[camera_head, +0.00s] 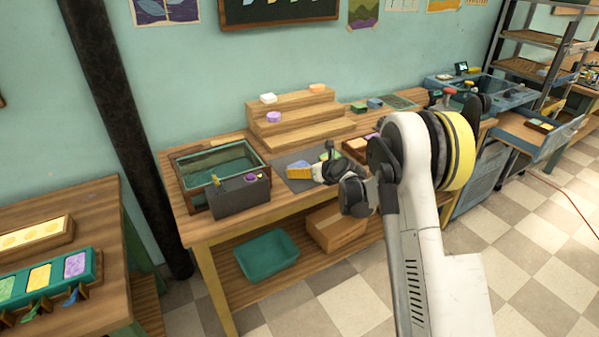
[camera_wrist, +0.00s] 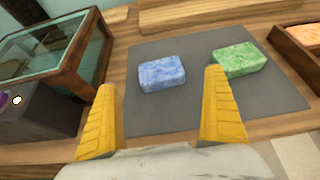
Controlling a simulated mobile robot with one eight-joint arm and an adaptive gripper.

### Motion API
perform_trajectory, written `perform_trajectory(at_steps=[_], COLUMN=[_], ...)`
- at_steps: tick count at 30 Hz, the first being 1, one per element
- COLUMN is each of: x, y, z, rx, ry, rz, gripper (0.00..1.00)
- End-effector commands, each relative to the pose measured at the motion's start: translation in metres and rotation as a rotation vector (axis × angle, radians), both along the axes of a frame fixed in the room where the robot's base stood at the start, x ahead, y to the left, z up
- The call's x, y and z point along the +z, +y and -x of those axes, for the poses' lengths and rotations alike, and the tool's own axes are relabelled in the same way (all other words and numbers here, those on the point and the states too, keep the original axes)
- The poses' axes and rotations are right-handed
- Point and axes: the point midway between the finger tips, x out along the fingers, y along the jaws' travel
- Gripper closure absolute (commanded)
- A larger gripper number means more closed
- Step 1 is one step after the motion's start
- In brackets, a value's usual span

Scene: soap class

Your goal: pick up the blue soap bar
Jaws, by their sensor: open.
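The blue soap bar (camera_wrist: 162,73) is a marbled block lying flat on a grey mat (camera_wrist: 150,113) in the wrist view. My gripper (camera_wrist: 164,88) is open, with its yellow fingers spread left and right of the soap's position in that view. The soap shows between and beyond the fingertips, and nothing is held. In the head view my gripper (camera_head: 297,170) is over the mat (camera_head: 292,158), and the blue soap cannot be made out there. A green marbled soap (camera_wrist: 239,60) lies on the same mat to the right, just beyond the right fingertip.
A glass-sided tank (camera_wrist: 60,55) stands left of the mat, with a dark grey box (camera_head: 240,197) in front of it. A wooden tray (camera_wrist: 300,52) with orange soap is at the right. A stepped wooden stand (camera_head: 300,120) rises behind the mat.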

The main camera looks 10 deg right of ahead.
Motion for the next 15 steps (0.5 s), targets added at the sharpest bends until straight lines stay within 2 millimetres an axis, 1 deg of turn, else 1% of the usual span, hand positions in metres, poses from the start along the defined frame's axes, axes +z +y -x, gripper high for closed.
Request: perform_trajectory(at_steps=[1,8,12,15], x=[-0.007,-0.017,-0.031,-0.035], y=[0.003,0.008,0.012,0.016], z=[-0.007,-0.024,-0.042,-0.054], rx=[0.001,0.002,0.003,0.002], ry=[0.0,0.0,0.001,0.001], rz=[0.0,0.002,0.001,0.002], gripper=[0.0,0.0,0.0,0.0])
